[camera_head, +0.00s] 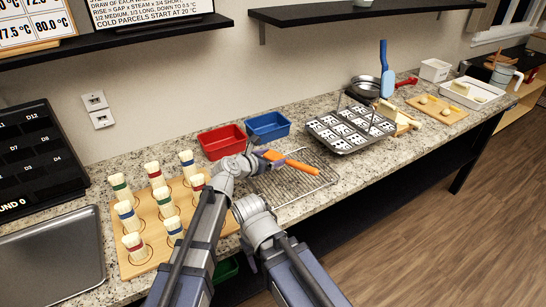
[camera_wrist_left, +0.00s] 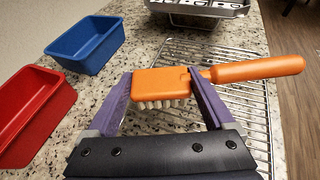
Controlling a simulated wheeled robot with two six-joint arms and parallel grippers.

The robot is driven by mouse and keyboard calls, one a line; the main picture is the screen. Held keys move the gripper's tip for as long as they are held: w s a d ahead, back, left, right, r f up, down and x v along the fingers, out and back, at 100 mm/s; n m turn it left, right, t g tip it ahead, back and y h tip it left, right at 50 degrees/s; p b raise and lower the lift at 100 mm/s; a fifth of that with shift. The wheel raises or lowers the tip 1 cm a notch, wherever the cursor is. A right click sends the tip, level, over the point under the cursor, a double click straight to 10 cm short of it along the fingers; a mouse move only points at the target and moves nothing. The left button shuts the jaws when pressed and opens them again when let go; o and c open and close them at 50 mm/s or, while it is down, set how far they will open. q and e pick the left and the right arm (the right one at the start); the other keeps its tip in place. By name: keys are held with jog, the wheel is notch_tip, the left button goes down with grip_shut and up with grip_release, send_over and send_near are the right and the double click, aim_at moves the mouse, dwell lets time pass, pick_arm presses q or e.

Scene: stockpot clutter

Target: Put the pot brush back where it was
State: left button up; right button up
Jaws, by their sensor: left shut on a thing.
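The orange pot brush (camera_head: 292,162) is over the wire rack in the head view, its handle pointing right. My left gripper (camera_head: 262,157) is shut on the brush head. In the left wrist view the purple fingers stand on either side of the head of the brush (camera_wrist_left: 255,69), with pale bristles facing down and the handle extending right past the finger. I cannot tell whether the bristles touch the rack or counter.
The wire rack (camera_wrist_left: 232,108) lies under the brush. A red bin (camera_head: 221,142) and a blue bin (camera_head: 267,127) stand behind.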

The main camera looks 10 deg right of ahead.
pick_arm(q)
jog(key=shift+f, duration=0.55)
jog(key=shift+f+b, duration=0.65)
jog(key=shift+b, duration=0.2)
jog(key=o, duration=1.1)
jog(key=p+v, duration=0.3)
jog(key=v, duration=0.4)
jog(key=shift+s+r, duration=0.1)
jog(key=shift+s+a+r, duration=0.1)
jog(key=shift+s+a, duration=0.15)
